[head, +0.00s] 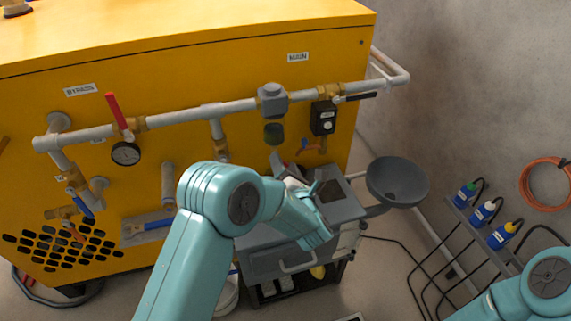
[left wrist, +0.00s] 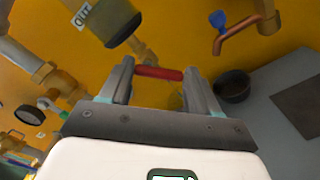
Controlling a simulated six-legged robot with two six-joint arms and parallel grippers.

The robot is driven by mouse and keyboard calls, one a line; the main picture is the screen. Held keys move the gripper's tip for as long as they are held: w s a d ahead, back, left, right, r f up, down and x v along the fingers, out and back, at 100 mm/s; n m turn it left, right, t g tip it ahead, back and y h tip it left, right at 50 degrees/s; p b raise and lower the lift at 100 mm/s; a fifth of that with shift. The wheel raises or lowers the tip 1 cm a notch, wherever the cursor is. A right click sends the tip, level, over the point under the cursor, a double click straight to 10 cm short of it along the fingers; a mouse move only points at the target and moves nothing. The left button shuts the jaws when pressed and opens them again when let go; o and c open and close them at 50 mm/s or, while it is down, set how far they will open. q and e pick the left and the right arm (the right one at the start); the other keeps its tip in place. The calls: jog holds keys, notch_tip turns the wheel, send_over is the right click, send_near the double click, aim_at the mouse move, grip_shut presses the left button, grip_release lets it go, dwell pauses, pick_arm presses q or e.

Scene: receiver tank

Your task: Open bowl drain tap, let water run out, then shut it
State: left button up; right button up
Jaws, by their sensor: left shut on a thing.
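The filter bowl (head: 274,134), dark green and cup-shaped, hangs under a grey filter head (head: 272,98) on the white pipe. Its lower end also shows in the left wrist view (left wrist: 122,30), with a brass fitting below it. My left gripper (left wrist: 158,85) is below the bowl, with a short red lever (left wrist: 160,73) spanning between its two fingers. It is shut on this lever. In the head view my arm hides most of the gripper and the lever. No running water shows. My right arm enters at the lower right, but its gripper is out of view.
A copper spout with a blue handle (left wrist: 235,32) is near the gripper, above a small dark cup (left wrist: 232,86). A grey cart (head: 280,262) stands below, with a round grey basin (head: 397,182) at its right. A bottle rack (head: 480,236) stands at right.

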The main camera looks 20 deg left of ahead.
pick_arm(q)
jog(key=shift+a+f+m, duration=0.1)
jog(key=shift+f+m, duration=0.05)
jog(key=shift+m, duration=0.95)
jog(key=o, duration=1.1)
jog(key=shift+c, duration=0.2)
